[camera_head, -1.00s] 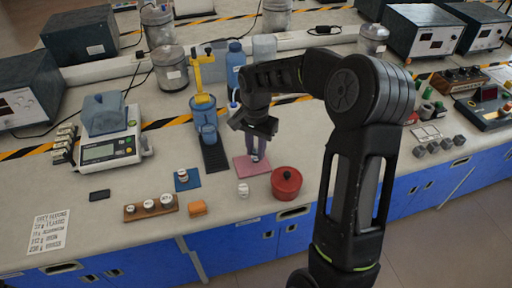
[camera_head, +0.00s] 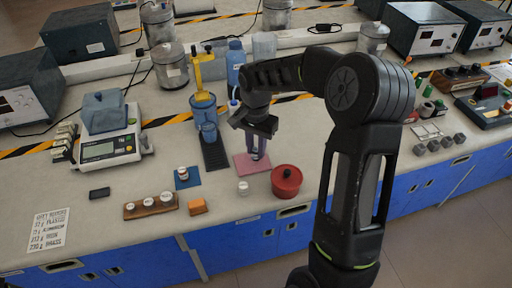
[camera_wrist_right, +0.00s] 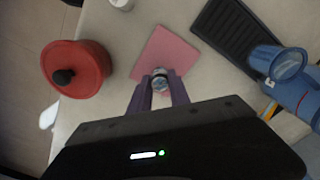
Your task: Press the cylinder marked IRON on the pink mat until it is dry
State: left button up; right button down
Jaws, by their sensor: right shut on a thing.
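The pink mat (camera_head: 244,166) lies on the bench left of the red pot. It also shows in the wrist view (camera_wrist_right: 165,48). My right gripper (camera_head: 257,153) is over the mat and pointing down. In the wrist view its purple fingers (camera_wrist_right: 159,88) are shut on a small pale cylinder (camera_wrist_right: 160,76) at the mat's near edge. Its marking is too small to read, and I cannot tell whether it touches the mat. My left gripper is not in view.
A red lidded pot (camera_head: 286,182) stands close to the right of the mat. A black tray (camera_head: 214,153) and a blue and yellow device (camera_head: 204,105) stand to the left. An orange block (camera_head: 197,207) lies in front. A scale (camera_head: 108,150) is farther left.

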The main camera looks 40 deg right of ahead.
jog(key=shift+f+b, duration=0.45)
jog(key=shift+f, duration=0.2)
dwell(1.4)
jog(key=shift+r, duration=0.1)
jog(key=shift+s+d+r+p, duration=0.1)
jog(key=shift+d+r+p, duration=0.2)
jog(key=shift+r+p, duration=0.3)
jog(key=shift+f+b, duration=0.65)
jog(key=shift+f, duration=0.05)
dwell(1.4)
dwell(0.5)
jog(key=shift+a+r+p, duration=0.3)
jog(key=shift+r+p, duration=0.2)
jog(key=shift+r, duration=0.25)
jog(key=shift+f+b, duration=0.5)
jog(key=shift+f, duration=0.25)
dwell(1.2)
